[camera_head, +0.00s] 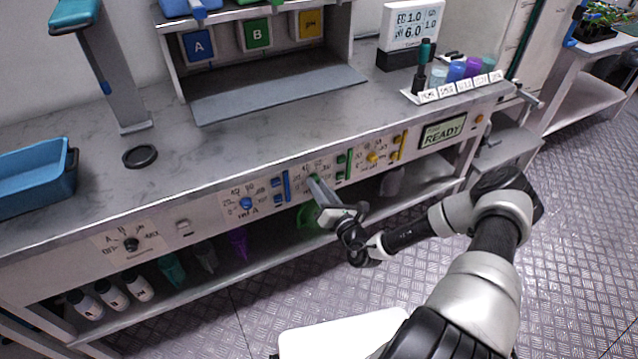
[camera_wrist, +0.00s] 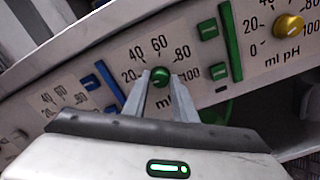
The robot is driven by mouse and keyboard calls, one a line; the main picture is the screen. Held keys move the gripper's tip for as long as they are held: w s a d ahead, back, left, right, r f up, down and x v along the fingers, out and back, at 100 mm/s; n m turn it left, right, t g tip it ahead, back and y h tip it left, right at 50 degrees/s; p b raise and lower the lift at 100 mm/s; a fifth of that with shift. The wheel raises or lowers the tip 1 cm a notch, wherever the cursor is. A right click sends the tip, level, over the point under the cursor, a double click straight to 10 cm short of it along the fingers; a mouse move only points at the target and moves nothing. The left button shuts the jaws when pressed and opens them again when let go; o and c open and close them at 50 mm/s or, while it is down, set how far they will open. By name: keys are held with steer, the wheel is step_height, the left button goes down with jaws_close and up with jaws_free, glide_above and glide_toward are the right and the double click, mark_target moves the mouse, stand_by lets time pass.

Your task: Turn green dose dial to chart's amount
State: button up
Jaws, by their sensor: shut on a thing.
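The green dose dial (camera_wrist: 159,77) sits on the front panel, in a printed scale with 20, 40, 60, 80 and 100 around it. My gripper (camera_wrist: 160,84) has one finger on each side of the dial and is shut on it. Where the dial's pointer stands is too small to tell. In the head view my gripper (camera_head: 318,187) reaches the panel from the front right and mostly hides the green dial. No dose chart can be made out in either view.
A blue dial (camera_head: 246,203) lies left of the green one, a yellow dial (camera_wrist: 288,27) right of it. A green upright bar (camera_wrist: 230,40) with green buttons stands close to the right finger. A display (camera_head: 443,130) reads READY. A screen (camera_head: 412,22) stands on the bench.

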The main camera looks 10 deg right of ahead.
steer(key=shift+m+p, duration=0.35)
steer(key=shift+m, duration=0.75)
steer(key=o, duration=1)
steer(key=shift+s, duration=0.15)
steer(key=p+v, duration=0.1)
steer(key=v, duration=1.6)
steer(key=shift+s+d, duration=0.1)
